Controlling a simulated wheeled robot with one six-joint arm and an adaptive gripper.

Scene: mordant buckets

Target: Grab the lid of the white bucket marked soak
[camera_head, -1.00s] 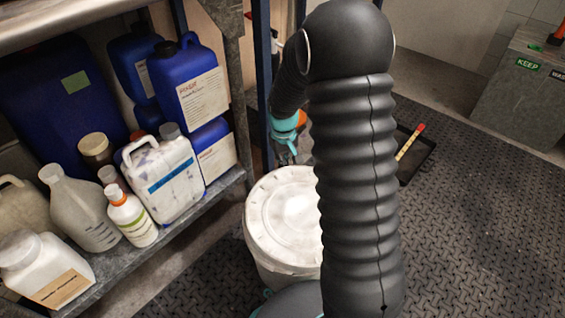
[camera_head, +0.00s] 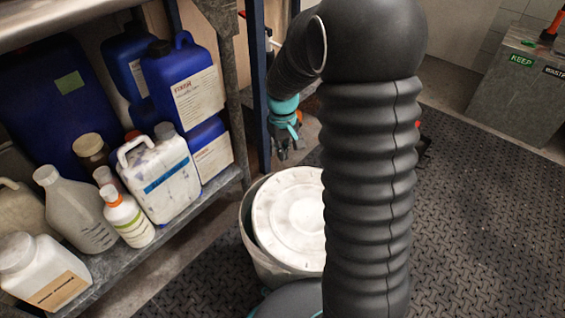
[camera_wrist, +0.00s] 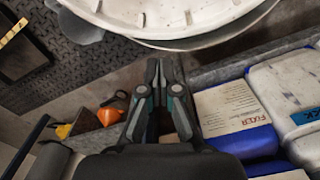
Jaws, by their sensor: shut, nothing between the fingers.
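The white bucket (camera_head: 254,250) stands on the floor right of the shelf, partly behind my arm. Its round white lid (camera_head: 288,215) sits off-centre to the right, and part of the bucket's inside shows along the left. No soak marking is readable. My gripper (camera_head: 285,151) is above and behind the lid in the head view, apart from it. In the wrist view my gripper (camera_wrist: 156,72) is shut and empty, with the white round lid edge (camera_wrist: 178,38) just beyond the tips. The lid's right side is hidden in the head view.
The metal shelf (camera_head: 150,259) at left holds a white jug (camera_head: 160,178), blue canisters (camera_head: 184,85) and several bottles. A blue post (camera_head: 257,85) stands close beside my gripper. A grey bin (camera_head: 515,95) stands at far right.

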